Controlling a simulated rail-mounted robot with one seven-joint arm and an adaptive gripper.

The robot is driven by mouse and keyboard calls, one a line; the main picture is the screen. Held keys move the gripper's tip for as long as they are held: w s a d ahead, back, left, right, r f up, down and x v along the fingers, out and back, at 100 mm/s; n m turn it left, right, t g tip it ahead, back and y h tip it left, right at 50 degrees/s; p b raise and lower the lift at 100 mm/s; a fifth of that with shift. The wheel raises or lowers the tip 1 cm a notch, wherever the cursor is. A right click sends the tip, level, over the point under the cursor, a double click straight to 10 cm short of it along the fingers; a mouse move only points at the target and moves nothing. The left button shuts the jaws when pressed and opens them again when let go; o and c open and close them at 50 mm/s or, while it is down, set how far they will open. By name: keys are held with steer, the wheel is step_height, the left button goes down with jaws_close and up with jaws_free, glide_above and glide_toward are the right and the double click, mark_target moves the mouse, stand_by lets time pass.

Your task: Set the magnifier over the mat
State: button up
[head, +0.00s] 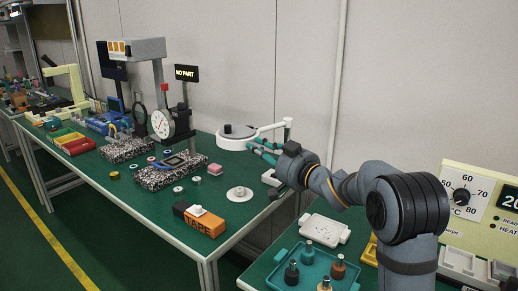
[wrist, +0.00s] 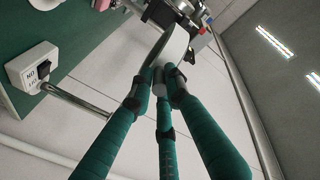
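The magnifier (head: 237,143) is a white round head with a dark top, on a white swing arm that runs to a short upright post at the right. It hangs over the back of the green bench. My gripper (head: 254,147) reaches it from the right with teal fingers. In the wrist view, the fingertips of my gripper (wrist: 160,72) come together on a pale part at the edge of the magnifier head (wrist: 177,47), which shows nearly edge-on. The fingers partly hide the contact. I cannot make out a separate mat.
A dial gauge (head: 162,124) on a speckled block stands left of the magnifier. A white disc (head: 239,194) and an orange-and-black box (head: 198,220) lie nearer the front. A teal tray (head: 312,268) with bottles is at lower right. The wall is close behind.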

steer(key=o, duration=0.4)
step_height(320, 180, up, 9)
steer(key=shift+s+f, duration=0.1)
steer(key=shift+s, duration=0.05)
steer(key=shift+r, duration=0.7)
